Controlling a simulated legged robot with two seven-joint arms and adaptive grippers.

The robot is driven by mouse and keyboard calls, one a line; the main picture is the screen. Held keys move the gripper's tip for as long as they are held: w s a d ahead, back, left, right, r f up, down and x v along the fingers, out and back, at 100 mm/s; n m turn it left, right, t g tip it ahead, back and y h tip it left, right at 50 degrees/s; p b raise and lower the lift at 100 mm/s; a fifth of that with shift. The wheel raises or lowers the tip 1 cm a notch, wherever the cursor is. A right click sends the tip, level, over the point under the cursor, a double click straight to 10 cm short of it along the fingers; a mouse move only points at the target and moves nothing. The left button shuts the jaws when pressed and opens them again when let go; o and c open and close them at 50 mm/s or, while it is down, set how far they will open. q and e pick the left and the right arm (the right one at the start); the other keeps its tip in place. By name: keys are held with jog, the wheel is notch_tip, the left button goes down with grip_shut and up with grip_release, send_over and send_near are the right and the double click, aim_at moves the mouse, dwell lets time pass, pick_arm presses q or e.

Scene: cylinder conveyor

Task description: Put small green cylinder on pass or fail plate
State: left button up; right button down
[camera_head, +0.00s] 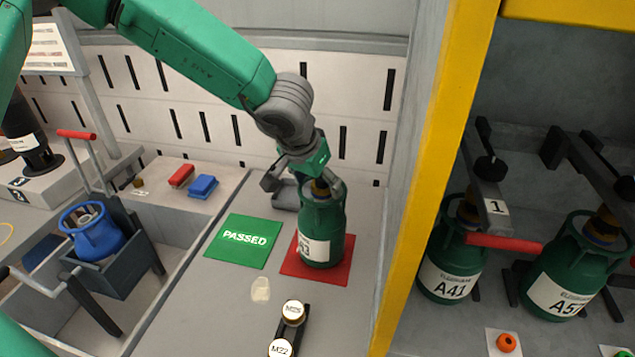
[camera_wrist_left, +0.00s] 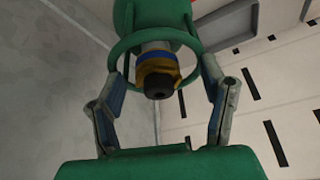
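The small green cylinder (camera_head: 322,222) with a white label stands upright over the red plate (camera_head: 340,270); its base appears to rest there, though a small gap cannot be ruled out. The green PASSED plate (camera_head: 243,240) lies to its left and is bare. My left gripper (camera_head: 312,187) is at the cylinder's top, its fingers at either side of the collar. In the left wrist view the collar ring (camera_wrist_left: 118,60) and brass valve (camera_wrist_left: 157,75) sit between the fingers, which look spread at the ring; a firm grip cannot be judged. My right gripper is not in view.
Two metal caps (camera_head: 291,312) on a black holder stand at the table's front. A yellow post (camera_head: 425,160) borders the right side, with cylinders A41 (camera_head: 447,262) and A57 (camera_head: 567,265) beyond it. A blue cylinder (camera_head: 92,235) sits in a cart at left.

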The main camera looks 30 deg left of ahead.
pick_arm(q)
jog(key=p+v, duration=0.3)
jog(key=v, duration=0.9)
jog(key=shift+s, duration=0.1)
